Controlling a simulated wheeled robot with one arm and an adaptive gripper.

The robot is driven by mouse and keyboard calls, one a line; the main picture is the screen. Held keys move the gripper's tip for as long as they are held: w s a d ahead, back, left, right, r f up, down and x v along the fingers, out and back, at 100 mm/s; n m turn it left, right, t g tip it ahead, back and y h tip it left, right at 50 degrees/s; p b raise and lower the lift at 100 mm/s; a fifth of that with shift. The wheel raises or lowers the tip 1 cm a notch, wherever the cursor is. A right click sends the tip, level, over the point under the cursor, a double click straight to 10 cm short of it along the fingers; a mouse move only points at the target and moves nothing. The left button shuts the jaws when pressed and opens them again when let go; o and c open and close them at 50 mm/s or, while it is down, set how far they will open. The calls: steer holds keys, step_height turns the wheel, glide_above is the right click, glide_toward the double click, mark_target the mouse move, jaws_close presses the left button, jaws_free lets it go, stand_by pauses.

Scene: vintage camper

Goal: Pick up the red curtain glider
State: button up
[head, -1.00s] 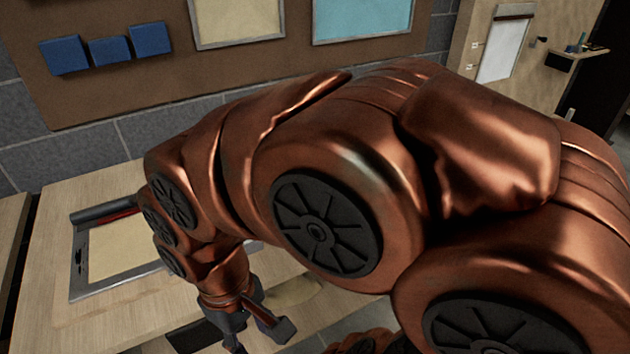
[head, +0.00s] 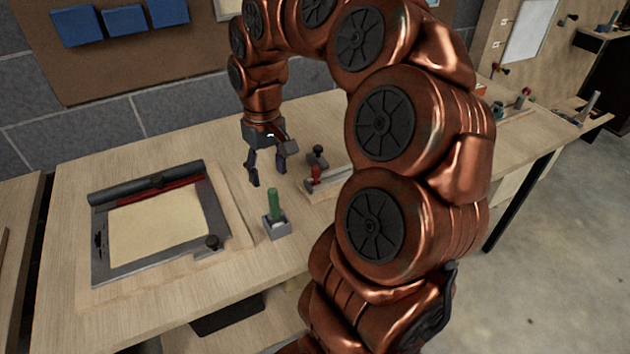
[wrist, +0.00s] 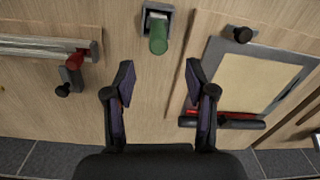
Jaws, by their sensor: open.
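A small red piece, seemingly the red curtain glider (head: 316,173), stands at the near left end of a pale rail (head: 338,183) on the workbench, just right of my gripper in the head view. In the wrist view the red piece (wrist: 77,58) is at the left, beside a dark knobbed bracket and apart from the fingers. My gripper (head: 267,175) points down above the bench, open and empty. In the wrist view the gripper (wrist: 160,80) shows both fingers spread over bare wood. My arm hides the rail's right part in the head view.
A green handle (head: 274,205) stands upright in a grey holder (head: 277,229) near the front edge. A framed screen with a roller (head: 147,183) lies at left. A black knob (head: 317,155) is behind the red piece. Bare bench (head: 215,140) lies behind the screen.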

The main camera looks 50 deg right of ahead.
steer(key=w+d+f+m, duration=0.1)
steer(key=w+d+f, duration=0.1)
steer(key=d, duration=0.6)
steer(key=m, duration=0.2)
glide_above(316, 168)
step_height(316, 168, down, 3)
steer(key=shift+r+b, duration=0.1)
steer(key=shift+b, duration=0.2)
steer(key=shift+d+f, duration=0.1)
steer(key=shift+f, duration=0.45)
steer(key=shift+w+f+p, duration=0.1)
steer(key=shift+f+p, duration=1.35)
steer(key=shift+f, duration=1.95)
jaws_close()
